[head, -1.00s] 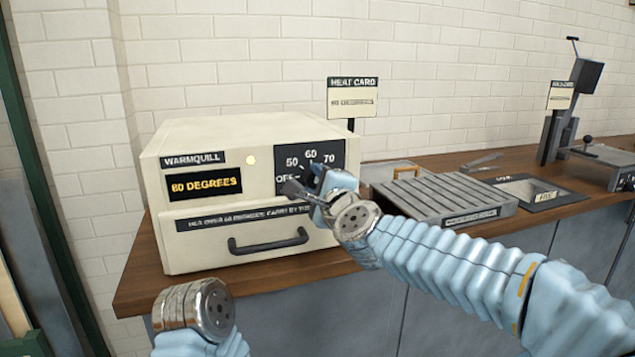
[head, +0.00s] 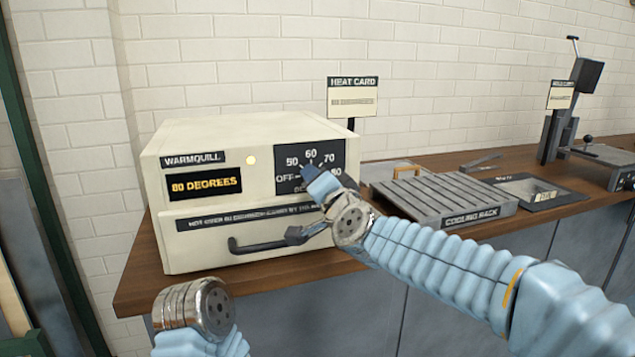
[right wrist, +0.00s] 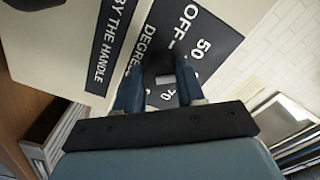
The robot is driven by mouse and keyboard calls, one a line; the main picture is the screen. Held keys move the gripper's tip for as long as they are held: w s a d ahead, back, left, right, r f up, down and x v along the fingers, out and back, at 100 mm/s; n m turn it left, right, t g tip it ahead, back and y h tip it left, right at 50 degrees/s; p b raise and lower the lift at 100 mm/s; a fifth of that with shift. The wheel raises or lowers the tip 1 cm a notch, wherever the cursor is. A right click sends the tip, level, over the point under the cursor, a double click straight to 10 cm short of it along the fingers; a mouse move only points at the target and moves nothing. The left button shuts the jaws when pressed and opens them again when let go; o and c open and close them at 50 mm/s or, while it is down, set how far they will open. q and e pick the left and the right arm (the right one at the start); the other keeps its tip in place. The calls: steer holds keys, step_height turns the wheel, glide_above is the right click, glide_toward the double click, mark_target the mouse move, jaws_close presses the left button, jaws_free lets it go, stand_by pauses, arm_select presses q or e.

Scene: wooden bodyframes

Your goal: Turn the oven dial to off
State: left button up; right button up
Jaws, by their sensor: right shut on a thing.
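The oven (head: 255,135) is a cream box labelled WARMQUILL, with a display (head: 205,184) that appears to read 80 DEGREES. Its black dial panel (head: 283,152) shows OFF, 50, 60, 70 and 80. My right gripper (head: 314,178) is at the panel's lower middle, shut on the oven dial. In the right wrist view the dark dial (right wrist: 160,66) sits between the two blue fingers of the gripper (right wrist: 158,82). The fingers hide most of the dial, so I cannot tell where it points. My left wrist shows at the bottom left, but its fingers are not visible.
The oven's drawer handle (head: 262,245) lies below the panel, close under my right wrist. A heat card (head: 352,97) stands behind the oven. A grey cooling rack (head: 445,195) stands to the right on the wooden counter (head: 140,285).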

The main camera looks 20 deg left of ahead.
steer(key=n, duration=1)
steer(key=shift+f, duration=0.2)
steer(key=shift+n, duration=0.3)
steer(key=o, duration=1)
steer(key=shift+o, duration=0.2)
steer(key=shift+r, duration=0.1)
steer(key=v, duration=1.4)
